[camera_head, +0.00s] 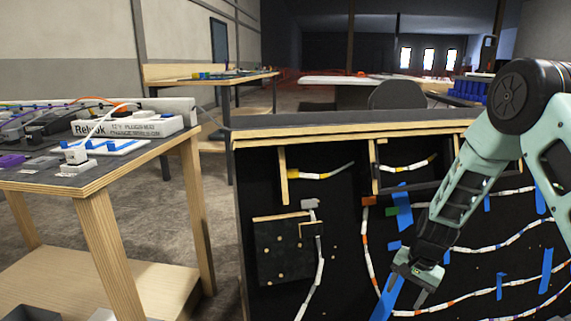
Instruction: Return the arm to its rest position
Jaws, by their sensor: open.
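My arm (457,194) reaches in from the right, pale green with dark joints, and slants down to the left across the black console panel (341,230). My gripper (418,284) is at its lower end, in front of the panel's lower middle, near a strip of blue tape. It is open and I see nothing held in it. I cannot tell whether it touches the panel. The arm hides part of the panel's right side.
The panel carries LED strips (319,285), blue tape (547,270) and a small black box (282,250). A wooden table (98,182) with a white labelled box (128,128) and cables stands at left. Bare floor shows between table and panel. More tables stand behind.

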